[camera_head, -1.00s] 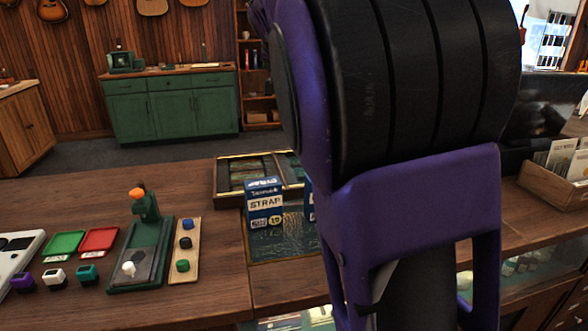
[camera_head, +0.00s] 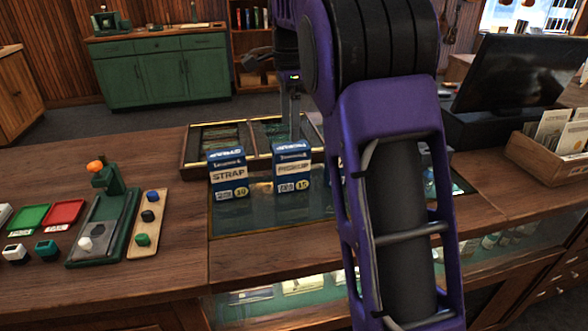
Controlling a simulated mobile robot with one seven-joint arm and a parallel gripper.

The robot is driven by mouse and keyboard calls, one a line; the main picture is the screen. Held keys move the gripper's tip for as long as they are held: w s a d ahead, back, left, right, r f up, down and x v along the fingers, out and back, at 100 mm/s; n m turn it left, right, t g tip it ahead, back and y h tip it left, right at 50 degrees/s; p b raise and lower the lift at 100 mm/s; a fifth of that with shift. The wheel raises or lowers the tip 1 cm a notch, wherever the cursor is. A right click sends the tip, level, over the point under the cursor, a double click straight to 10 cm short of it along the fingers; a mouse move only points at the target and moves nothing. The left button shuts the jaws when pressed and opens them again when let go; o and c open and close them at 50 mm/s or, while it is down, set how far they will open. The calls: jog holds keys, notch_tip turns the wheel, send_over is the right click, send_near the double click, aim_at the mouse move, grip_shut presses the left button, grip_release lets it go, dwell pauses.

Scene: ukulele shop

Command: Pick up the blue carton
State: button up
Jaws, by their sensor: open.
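The left carton (camera_head: 228,174) is labelled "STRAP"; the right carton (camera_head: 292,168) has a similar label that is harder to read. My gripper (camera_head: 293,118) points down above and behind the right carton, partly hidden by my purple arm. One finger shows clearly; the jaws are open and hold nothing visible. Something blue (camera_head: 427,162) shows partly behind my arm on the right; I cannot tell what it is.
A wooden display tray (camera_head: 196,142) lies behind the cartons. A green stand with an orange top (camera_head: 103,178) and a strip with knobs (camera_head: 149,224) are on the left. A monitor (camera_head: 515,72) and a wooden card box (camera_head: 545,160) stand on the right. The front counter edge is clear.

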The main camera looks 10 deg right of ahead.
aim_at(291, 171)
notch_tip(291, 171, down, 14)
jog(key=shift+s+d+r+b, duration=0.1)
jog(key=shift+b, duration=1.1)
grip_shut()
